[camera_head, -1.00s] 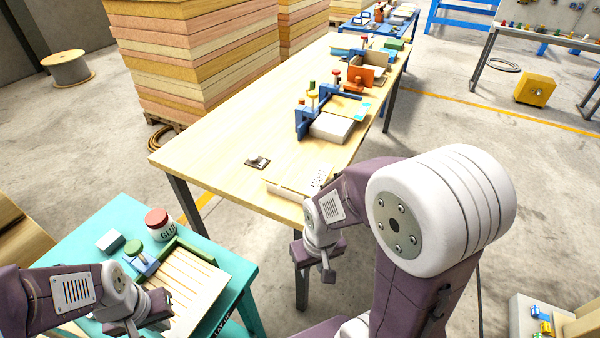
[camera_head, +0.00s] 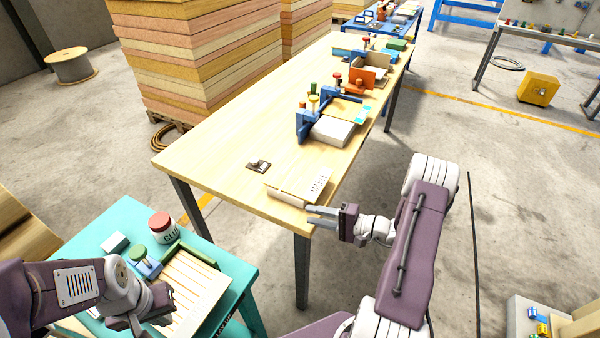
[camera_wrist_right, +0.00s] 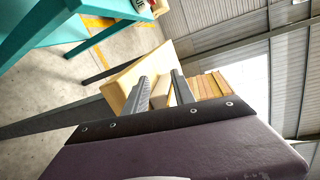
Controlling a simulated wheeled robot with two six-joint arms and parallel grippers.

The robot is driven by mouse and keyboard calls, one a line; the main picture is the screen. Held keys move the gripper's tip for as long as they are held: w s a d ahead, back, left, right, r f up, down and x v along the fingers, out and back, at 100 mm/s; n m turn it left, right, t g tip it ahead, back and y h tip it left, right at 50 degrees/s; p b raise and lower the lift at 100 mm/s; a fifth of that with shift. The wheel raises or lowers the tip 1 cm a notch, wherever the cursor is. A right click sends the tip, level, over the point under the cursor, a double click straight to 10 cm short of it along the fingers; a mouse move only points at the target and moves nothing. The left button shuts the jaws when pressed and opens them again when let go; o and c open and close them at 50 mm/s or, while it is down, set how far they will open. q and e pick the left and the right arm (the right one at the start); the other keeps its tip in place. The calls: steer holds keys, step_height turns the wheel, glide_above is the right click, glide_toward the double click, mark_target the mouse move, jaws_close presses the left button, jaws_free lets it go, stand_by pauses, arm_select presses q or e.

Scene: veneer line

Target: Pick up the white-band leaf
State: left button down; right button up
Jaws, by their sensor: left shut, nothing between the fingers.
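I cannot single out a white-band leaf in these views. A pale flat piece (camera_head: 297,187) with dark print on its right part lies at the near corner of the wooden table (camera_head: 225,130). My right gripper (camera_head: 318,216) is open beside that corner, fingers pointing left, just in front of the piece. In the right wrist view its two fingers (camera_wrist_right: 163,86) stand apart, with a pale block-like thing (camera_wrist_right: 161,93) seen beyond the gap. My left gripper (camera_head: 135,326) is shut and empty over the teal table's near side, partly cut off by the frame.
The teal table (camera_head: 243,287) holds a slatted pale board (camera_head: 195,285), a glue jar (camera_head: 161,227) and a green-knobbed blue tool (camera_head: 145,261). A small dark clip (camera_head: 258,165) and a blue fixture (camera_head: 310,122) with a white block (camera_head: 332,130) sit on the wooden table.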

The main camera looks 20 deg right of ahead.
mark_target(322, 189)
steer(key=d+m+t+h, duration=0.3)
steer(key=d+t+h, duration=0.2)
steer(key=d, duration=0.6)
steer(key=x, duration=0.3)
steer(key=p+x, duration=0.1)
steer(key=x, duration=0.2)
steer(key=p+x, duration=0.1)
steer(key=x, duration=0.2)
steer(key=shift+w+a+f, duration=0.25)
steer(key=shift+a+f, duration=0.05)
steer(key=shift+a, duration=0.05)
steer(key=shift+w+a+f, duration=0.1)
steer(key=shift+w, duration=0.25)
steer(key=shift+s, duration=0.1)
jaws_close()
